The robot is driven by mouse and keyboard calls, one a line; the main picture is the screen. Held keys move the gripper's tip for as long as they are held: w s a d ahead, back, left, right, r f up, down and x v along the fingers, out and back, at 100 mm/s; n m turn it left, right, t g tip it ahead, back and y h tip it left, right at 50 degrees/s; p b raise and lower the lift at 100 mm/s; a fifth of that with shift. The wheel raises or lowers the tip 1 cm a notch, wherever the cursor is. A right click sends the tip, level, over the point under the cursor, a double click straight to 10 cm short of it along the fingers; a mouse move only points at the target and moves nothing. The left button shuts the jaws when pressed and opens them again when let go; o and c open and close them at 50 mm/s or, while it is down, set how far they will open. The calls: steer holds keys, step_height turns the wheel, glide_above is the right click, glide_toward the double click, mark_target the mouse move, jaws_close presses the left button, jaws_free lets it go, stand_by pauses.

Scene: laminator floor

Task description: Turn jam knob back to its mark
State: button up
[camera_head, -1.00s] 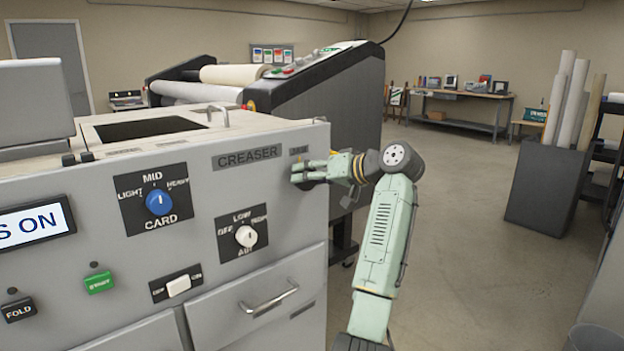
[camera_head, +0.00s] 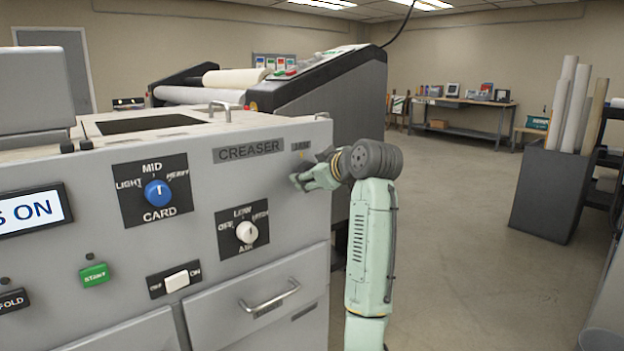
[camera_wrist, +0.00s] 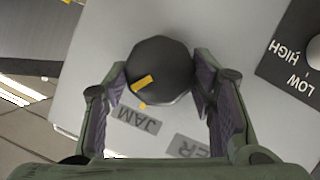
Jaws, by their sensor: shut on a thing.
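The jam knob (camera_wrist: 172,62) is a dark, many-sided knob on the grey creaser panel, above the JAM label in the wrist view. Its yellow pointer stripe (camera_wrist: 142,84) points toward the lower left. A small yellow mark (camera_wrist: 142,105) sits on the panel just below the knob's edge. The stripe is not in line with the mark. My gripper (camera_wrist: 162,80) is shut on the knob, one finger on each side. In the head view my gripper (camera_head: 304,181) is at the creaser's right end, and its fingers hide most of the knob.
The creaser front also holds a blue CARD knob (camera_head: 158,193), a white AIR knob (camera_head: 247,232), a white rocker switch (camera_head: 177,281) and a drawer handle (camera_head: 270,297). A roller machine (camera_head: 320,90) stands behind. Open floor (camera_head: 450,220) lies to the right.

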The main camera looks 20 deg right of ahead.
steer(key=shift+s+a+f+n+t+h+b, duration=0.1)
steer(key=shift+n+t+h+b, duration=0.45)
steer(key=shift+n+b, duration=0.5)
steer(key=shift+a+f+n+t+h+b, duration=0.1)
steer(key=shift+n+t+h+b, duration=0.45)
steer(key=shift+n, duration=0.9)
steer(key=shift+r, duration=0.1)
steer(key=o, duration=1.1)
steer(key=shift+o, duration=0.2)
steer(key=s+r, duration=0.2)
steer(key=s, duration=0.9)
steer(key=shift+s, duration=0.4)
